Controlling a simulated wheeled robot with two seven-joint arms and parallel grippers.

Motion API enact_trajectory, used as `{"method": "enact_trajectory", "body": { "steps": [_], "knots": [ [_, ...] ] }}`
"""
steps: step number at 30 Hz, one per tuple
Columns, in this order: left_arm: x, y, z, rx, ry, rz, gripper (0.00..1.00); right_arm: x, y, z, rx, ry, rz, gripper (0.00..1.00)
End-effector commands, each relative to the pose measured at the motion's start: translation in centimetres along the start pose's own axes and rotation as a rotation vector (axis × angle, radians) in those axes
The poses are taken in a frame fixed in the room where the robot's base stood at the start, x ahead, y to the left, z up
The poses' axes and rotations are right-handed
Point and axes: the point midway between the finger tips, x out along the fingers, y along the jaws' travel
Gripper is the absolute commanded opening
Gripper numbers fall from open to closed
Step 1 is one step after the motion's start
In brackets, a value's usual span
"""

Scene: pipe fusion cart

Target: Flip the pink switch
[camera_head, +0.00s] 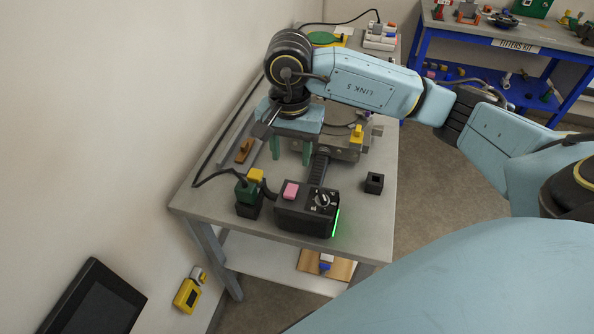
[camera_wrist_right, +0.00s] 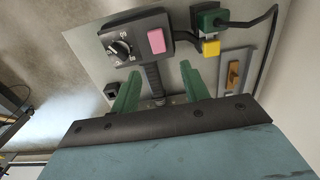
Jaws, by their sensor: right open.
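The pink switch (camera_head: 291,190) sits on top of a black control box (camera_head: 290,214) near the front end of the cart. It also shows in the right wrist view (camera_wrist_right: 156,41), beside a dial (camera_wrist_right: 119,50). My right gripper (camera_head: 291,151) is above the cart, behind the box, with its green fingers pointing down. In the right wrist view the fingers (camera_wrist_right: 160,77) are apart with nothing held between them, and the switch lies beyond their tips. A green strip on the box's right side is lit. My left gripper is not in view.
A green plug with a yellow block (camera_head: 255,175) and a black cable stand left of the box. A small black block (camera_head: 374,183) is at right. A metal clamp with a yellow knob (camera_head: 357,134) is behind. The grey cart top (camera_head: 360,220) is bare at front right.

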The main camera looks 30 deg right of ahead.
Motion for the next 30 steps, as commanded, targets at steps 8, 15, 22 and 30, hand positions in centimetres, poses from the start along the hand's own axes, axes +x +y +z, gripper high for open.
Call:
{"method": "enact_trajectory", "body": {
  "steps": [8,15,22,30],
  "knots": [
    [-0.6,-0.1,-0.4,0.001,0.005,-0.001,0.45,5.8,0.3,0.0,0.004,-0.002,0.005,0.45],
    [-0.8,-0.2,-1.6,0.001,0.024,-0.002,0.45,8.5,0.2,0.0,0.003,-0.001,0.003,0.45],
    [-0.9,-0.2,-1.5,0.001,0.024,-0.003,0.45,9.0,0.2,-0.1,0.003,0.002,0.001,0.45],
    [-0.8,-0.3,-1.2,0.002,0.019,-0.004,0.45,9.0,0.2,-0.1,0.002,0.001,0.001,0.27]
  ]
}}
